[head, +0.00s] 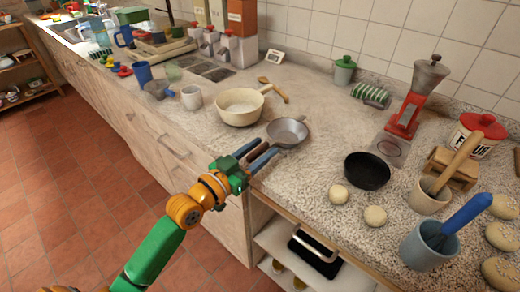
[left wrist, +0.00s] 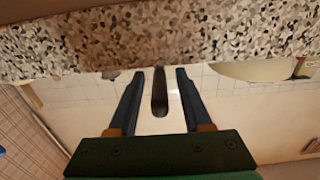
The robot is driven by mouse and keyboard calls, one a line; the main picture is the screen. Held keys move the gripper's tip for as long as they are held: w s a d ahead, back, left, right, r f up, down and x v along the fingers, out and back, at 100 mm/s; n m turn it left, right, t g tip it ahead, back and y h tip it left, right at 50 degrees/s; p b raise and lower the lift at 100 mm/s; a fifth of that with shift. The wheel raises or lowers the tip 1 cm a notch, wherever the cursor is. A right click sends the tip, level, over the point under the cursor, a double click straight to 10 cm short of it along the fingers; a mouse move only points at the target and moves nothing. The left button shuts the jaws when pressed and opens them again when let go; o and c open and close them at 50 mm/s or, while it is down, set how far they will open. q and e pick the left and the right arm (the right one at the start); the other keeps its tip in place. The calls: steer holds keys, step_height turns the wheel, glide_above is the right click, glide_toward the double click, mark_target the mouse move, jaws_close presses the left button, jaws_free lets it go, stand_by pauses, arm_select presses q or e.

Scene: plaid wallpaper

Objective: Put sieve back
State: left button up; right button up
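The sieve (head: 288,131), a grey round metal bowl, lies on the speckled counter near its front edge in the head view. Its handle points toward the front edge and my left gripper. My left gripper (head: 266,148) is at the counter edge by the handle, with its two dark fingers apart. In the left wrist view a dark handle (left wrist: 160,95) lies between the open fingers (left wrist: 159,73), with a visible gap on both sides. My right gripper is not in view.
A black pan (head: 367,170), dough balls (head: 375,215) and a red grinder (head: 405,115) are to the right. White mug (head: 192,97) is left. Bare counter lies between sieve and grinder.

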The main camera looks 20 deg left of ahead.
arm_select(q)
steer(key=shift+r, duration=0.15)
steer(key=b+v, duration=0.2)
steer(key=v, duration=0.9)
steer(key=s+a+f+n+g+y, duration=0.15)
steer(key=a+f, duration=0.25)
steer(key=f, duration=0.5)
steer(key=s+a+f+n+g+y, duration=0.1)
steer(key=a+f+n+g+y, duration=0.2)
steer(key=f, duration=0.6)
steer(key=s+a+f+g+y, duration=0.1)
steer(key=a+f+y, duration=0.25)
steer(key=f, duration=0.55)
steer(key=s+d+f+g+h, duration=0.1)
steer(key=s+d+f+g, duration=0.15)
steer(key=s+f, duration=0.5)
steer(key=s+d+f+g, duration=0.2)
steer(key=s+f+g, duration=0.25)
steer(key=f, duration=0.55)
steer(key=s+d+f+m+g, duration=0.2)
steer(key=s+d+f, duration=0.1)
steer(key=s, duration=0.3)
steer(key=s+d+f+m+g, duration=0.1)
steer(key=s+d+f+g, duration=0.2)
steer(key=s, duration=0.4)
step_height(320, 180, up, 7)
steer(key=t+p, duration=0.1)
steer(key=p, duration=0.6)
steer(key=shift+d+h, duration=0.4)
steer(key=shift+d, duration=0.05)
